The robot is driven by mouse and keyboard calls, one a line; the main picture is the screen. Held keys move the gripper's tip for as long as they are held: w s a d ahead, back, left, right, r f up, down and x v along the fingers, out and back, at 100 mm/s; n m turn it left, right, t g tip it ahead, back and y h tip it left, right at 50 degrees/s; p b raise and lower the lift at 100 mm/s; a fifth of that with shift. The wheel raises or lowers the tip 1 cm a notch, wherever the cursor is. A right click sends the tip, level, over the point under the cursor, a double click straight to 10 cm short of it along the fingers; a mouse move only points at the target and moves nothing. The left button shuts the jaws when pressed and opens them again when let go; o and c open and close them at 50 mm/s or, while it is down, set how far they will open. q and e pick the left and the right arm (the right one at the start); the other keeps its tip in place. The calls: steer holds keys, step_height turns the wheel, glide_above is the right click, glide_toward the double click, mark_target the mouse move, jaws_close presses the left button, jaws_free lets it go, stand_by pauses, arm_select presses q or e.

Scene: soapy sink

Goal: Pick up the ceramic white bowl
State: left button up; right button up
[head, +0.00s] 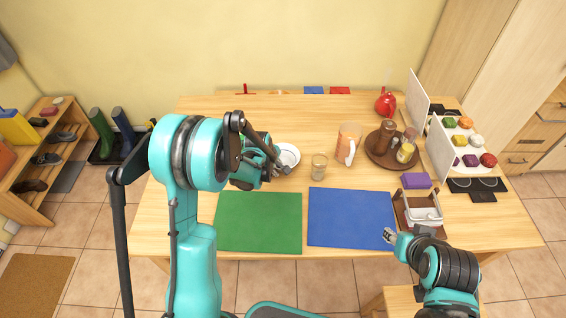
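The white bowl (290,154) is a small round dish on the wooden table, behind the green mat. Its left part is hidden by my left gripper. My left gripper (284,168) is right at the bowl's left front side, and its dark fingers overlap the bowl in the head view. I cannot tell whether they touch it or how far apart they are. My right gripper (391,236) is low at the table's front edge, by the blue mat's right front corner, far from the bowl. Its finger gap is too small to read.
A glass (319,167) stands just right of the bowl, with an orange-and-white pitcher (348,144) beyond. A green mat (259,235) and a blue mat (350,218) lie in front. A round brown tray (379,158) holds bottles. A wooden box (401,217) sits at the right.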

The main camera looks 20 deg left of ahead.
arm_select(q)
jaws_close()
